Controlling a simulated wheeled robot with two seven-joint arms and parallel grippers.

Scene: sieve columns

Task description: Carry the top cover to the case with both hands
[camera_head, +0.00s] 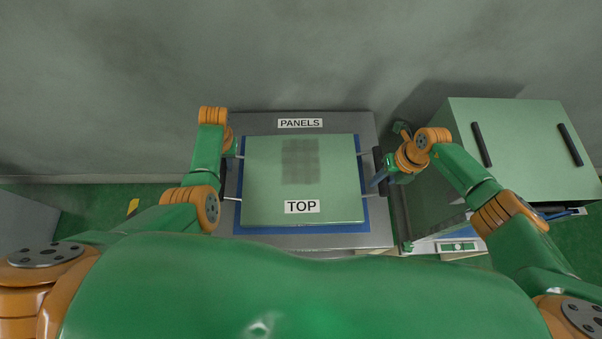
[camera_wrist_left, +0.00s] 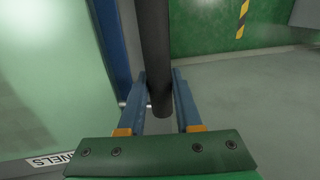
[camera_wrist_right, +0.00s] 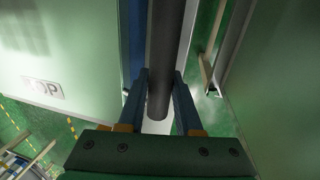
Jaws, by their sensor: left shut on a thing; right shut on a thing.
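The top cover (camera_head: 270,180) is a flat light green panel with a dark vent patch and a TOP label. It lies level over a blue-edged pad (camera_head: 300,229); I cannot tell whether it touches the pad. A dark bar handle stands off each side edge. My left gripper (camera_wrist_left: 160,78) is shut on the left handle (camera_wrist_left: 155,40), with a finger on each side. My right gripper (camera_wrist_right: 160,78) is shut on the right handle (camera_wrist_right: 166,40). In the head view my arm mostly hides the left handle. A green box (camera_head: 525,150), possibly the case, stands at right.
The grey stand (camera_head: 350,124) under the pad carries a PANELS label (camera_head: 300,123). The green box has two dark bar handles on its upper face and stands just beyond my right arm. A grey block (camera_head: 22,225) is at far left. Green floor lies between it and the stand.

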